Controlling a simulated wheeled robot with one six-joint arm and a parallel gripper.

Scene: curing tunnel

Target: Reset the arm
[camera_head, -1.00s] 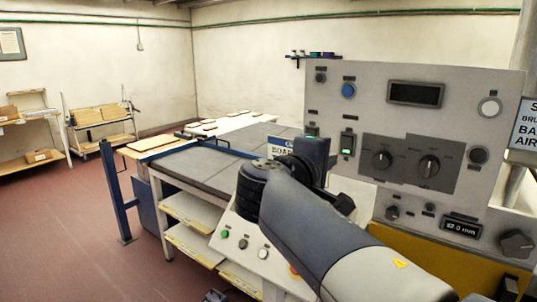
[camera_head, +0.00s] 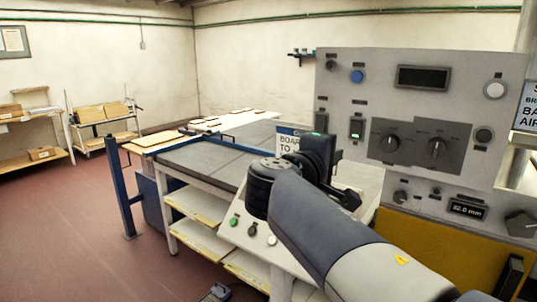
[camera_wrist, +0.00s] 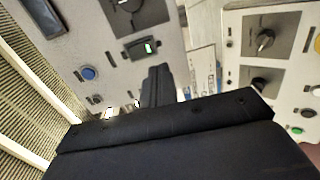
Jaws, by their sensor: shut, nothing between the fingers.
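My arm reaches in from the lower right in the head view, with its black wrist at the middle of the picture. I see no contact with the panel, though the exact gap is hard to tell.
The sloped console (camera_head: 243,236) with green, black and white buttons sits below the wrist. A grey conveyor table (camera_head: 200,160) with a blue post (camera_head: 123,190) lies behind. A shelf cart (camera_head: 105,127) stands far left. Red floor at left is clear.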

